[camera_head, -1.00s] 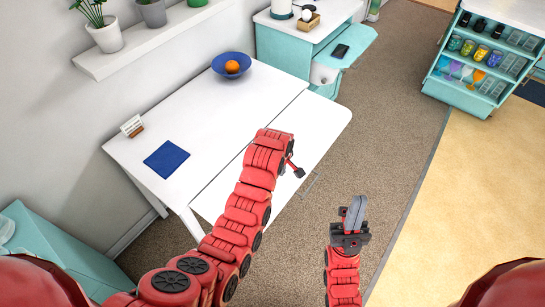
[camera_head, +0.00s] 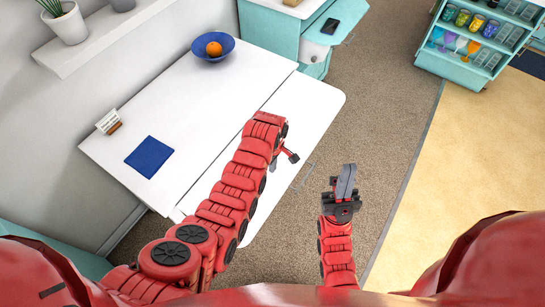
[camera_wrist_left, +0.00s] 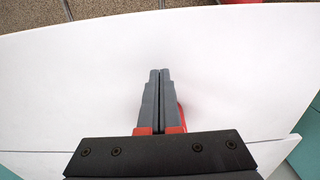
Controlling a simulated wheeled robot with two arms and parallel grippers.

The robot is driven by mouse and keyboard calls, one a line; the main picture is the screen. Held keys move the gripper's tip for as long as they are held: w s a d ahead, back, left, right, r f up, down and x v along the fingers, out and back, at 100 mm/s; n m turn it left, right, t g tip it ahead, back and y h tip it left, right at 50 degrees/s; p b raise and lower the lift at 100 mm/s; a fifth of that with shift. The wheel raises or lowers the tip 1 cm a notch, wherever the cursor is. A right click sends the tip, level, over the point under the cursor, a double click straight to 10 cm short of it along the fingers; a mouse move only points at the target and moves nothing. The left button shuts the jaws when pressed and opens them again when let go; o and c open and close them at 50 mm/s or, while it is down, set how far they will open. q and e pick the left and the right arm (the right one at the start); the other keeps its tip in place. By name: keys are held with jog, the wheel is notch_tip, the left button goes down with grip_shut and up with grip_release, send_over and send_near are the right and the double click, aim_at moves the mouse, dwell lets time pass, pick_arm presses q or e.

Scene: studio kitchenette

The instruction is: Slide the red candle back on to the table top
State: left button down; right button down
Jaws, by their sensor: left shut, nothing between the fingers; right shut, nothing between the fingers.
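I cannot make out a separate red candle in the head view; my left arm covers part of the table there. The white table top (camera_head: 190,108) has a rounded front leaf and also fills most of the left wrist view (camera_wrist_left: 75,80). My left gripper (camera_head: 290,156) is over the leaf's front part, shut and empty. Its closed fingers (camera_wrist_left: 160,72) point towards the table's curved edge. A red patch (camera_wrist_left: 181,116) shows beside the right finger; I cannot tell whether it is candle or gripper. My right gripper (camera_head: 346,172) is shut and empty, above the floor beyond the leaf.
A blue bowl (camera_head: 228,50) with an orange (camera_head: 214,48), a blue square mat (camera_head: 149,157) and a small card stand (camera_head: 108,123) are on the table's back part. A teal cabinet (camera_head: 281,42) stands at the far end. Carpet right of the leaf is clear.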

pick_arm(q)
jog(key=shift+w+a+r+p, duration=0.1)
jog(key=shift+w+a+p, duration=0.7)
jog(key=shift+a, duration=0.4)
jog(key=shift+w+a+f, duration=0.2)
jog(key=shift+w+a, duration=0.15)
jog(key=shift+a, duration=0.1)
